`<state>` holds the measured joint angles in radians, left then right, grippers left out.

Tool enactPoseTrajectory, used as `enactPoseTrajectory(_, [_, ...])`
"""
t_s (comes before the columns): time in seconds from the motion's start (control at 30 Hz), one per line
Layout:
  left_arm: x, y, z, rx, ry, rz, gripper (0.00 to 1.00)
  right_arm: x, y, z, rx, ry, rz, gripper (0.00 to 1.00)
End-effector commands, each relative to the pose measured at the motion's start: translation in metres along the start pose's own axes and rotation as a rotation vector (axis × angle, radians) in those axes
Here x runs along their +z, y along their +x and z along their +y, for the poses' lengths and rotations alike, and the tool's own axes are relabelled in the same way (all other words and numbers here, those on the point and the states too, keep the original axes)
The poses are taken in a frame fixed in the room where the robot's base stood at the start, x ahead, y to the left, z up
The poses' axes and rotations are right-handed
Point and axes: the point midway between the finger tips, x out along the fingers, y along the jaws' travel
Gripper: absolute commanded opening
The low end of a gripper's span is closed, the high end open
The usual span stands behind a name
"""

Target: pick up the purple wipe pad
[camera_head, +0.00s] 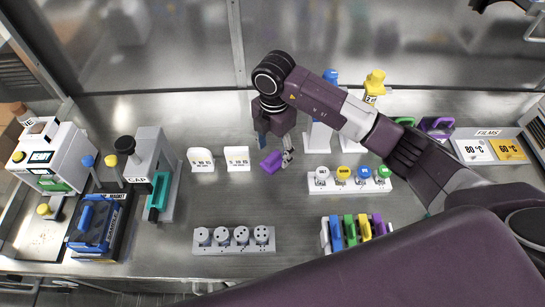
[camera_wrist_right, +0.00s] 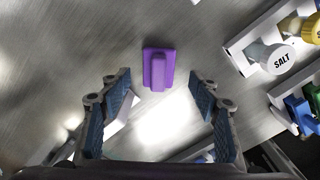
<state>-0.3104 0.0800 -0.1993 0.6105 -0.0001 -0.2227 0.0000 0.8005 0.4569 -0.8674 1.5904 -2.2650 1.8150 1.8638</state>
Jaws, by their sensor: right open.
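The purple wipe pad (camera_head: 271,162) lies on the metal bench top near the middle of the head view. In the right wrist view the pad (camera_wrist_right: 158,70) is a flat purple block with a raised handle, lying ahead of the fingertips and between their lines. My right gripper (camera_head: 275,148) is above the bench beside the pad, pointing down. In the wrist view its two blue-padded fingers (camera_wrist_right: 160,105) are wide apart with nothing between them. My left gripper does not show.
A rack of salt-type jars (camera_head: 349,180) stands right of the pad, with a holder of coloured handles (camera_head: 356,232) below it. A grey socket block (camera_head: 234,240) is nearer the front. Two white label stands (camera_head: 237,158) are left. Bare bench surrounds the pad.

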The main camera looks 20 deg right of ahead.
Motion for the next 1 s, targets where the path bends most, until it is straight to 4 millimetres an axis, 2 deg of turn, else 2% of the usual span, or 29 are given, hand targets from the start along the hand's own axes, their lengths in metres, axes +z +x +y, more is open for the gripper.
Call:
enactPoseTrajectory(0.1, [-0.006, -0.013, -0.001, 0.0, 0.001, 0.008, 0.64, -0.003, 0.017, -0.002, -0.006, 0.0, 0.002, 0.56])
enactPoseTrajectory(0.23, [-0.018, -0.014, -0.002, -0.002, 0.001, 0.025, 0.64, -0.002, 0.034, -0.001, -0.002, 0.002, 0.001, 0.56])
enactPoseTrajectory(0.37, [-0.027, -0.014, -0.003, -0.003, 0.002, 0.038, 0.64, -0.002, 0.039, 0.0, -0.001, 0.0, 0.0, 0.56])
enactPoseTrajectory(0.53, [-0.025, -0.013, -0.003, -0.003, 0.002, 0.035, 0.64, -0.002, 0.039, 0.0, 0.0, -0.001, 0.0, 0.56])
enactPoseTrajectory(0.9, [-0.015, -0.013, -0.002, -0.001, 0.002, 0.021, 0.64, -0.002, 0.039, 0.0, 0.0, 0.0, 0.0, 0.16])
enactPoseTrajectory(1.0, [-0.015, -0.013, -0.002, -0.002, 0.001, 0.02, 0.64, -0.002, 0.039, 0.0, 0.0, 0.0, 0.0, 0.12])
